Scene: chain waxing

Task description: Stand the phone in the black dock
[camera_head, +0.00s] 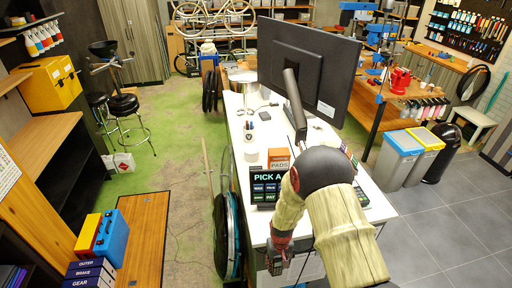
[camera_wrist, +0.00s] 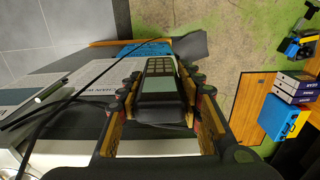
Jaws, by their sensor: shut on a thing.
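The phone (camera_wrist: 162,88) is a dark block with a keypad of pale buttons, seen between my fingers in the wrist view. My gripper (camera_wrist: 165,80) is shut on it, with one finger along each side. In the head view my gripper (camera_head: 279,249) hangs low at the near left edge of the white table, and the phone (camera_head: 275,264) shows small and dark below it. I cannot pick out the black dock in either view; my arm covers part of the table.
The white table (camera_head: 252,143) carries a "PICK A" sign (camera_head: 267,186), an orange-topped PADS box (camera_head: 279,159) and a large monitor (camera_head: 305,65). A wheel (camera_head: 222,232) leans by its left side. In the wrist view, a thin black cable (camera_wrist: 85,88) crosses near my gripper.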

